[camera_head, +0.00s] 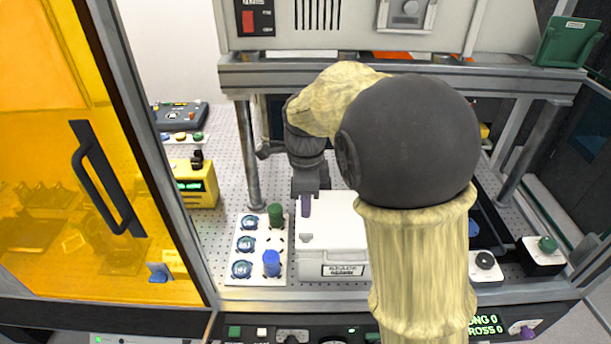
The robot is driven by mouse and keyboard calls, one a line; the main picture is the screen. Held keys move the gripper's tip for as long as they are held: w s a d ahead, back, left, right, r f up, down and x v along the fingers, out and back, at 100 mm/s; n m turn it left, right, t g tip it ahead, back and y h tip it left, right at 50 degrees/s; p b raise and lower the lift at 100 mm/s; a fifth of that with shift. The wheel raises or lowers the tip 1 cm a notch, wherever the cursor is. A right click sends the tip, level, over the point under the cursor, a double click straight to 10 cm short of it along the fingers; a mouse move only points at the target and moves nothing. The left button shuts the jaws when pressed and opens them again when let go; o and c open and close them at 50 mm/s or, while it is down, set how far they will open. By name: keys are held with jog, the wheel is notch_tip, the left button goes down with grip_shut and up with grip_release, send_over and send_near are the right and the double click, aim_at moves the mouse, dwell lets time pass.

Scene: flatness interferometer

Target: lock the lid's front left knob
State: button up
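The white box with its lid (335,232) stands on the perforated plate, with a printed label on its front face. A purple upright knob (305,207) shows at the lid's left side, directly below my gripper (305,193). A small grey fitting (306,238) sits on the lid's front left, nearer the camera. My gripper points down and its tip meets the top of the purple knob in the picture. I cannot tell whether it touches or grips it; the fingers are too small to make out. My arm hides the lid's right part.
Left of the box, a white tray (236,277) holds round glass pieces, a green cylinder (275,215) and a blue knob (271,262). A metal post (246,150) stands behind the tray. An orange door (60,170) is at left. A black-knobbed box (485,262) is at right.

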notch_tip(320, 180, up, 7)
jog(key=shift+r, duration=0.15)
dwell(0.4)
jog(key=s+d+f+n+t, duration=0.2)
jog(key=s+d+f+n, duration=1.1)
jog(key=n, duration=0.5)
notch_tip(320, 180, down, 2)
jog(key=shift+d+f+t, duration=0.15)
jog(key=shift+f+t, duration=0.05)
jog(key=shift+t, duration=0.1)
jog(key=shift+d, duration=0.1)
dwell(0.5)
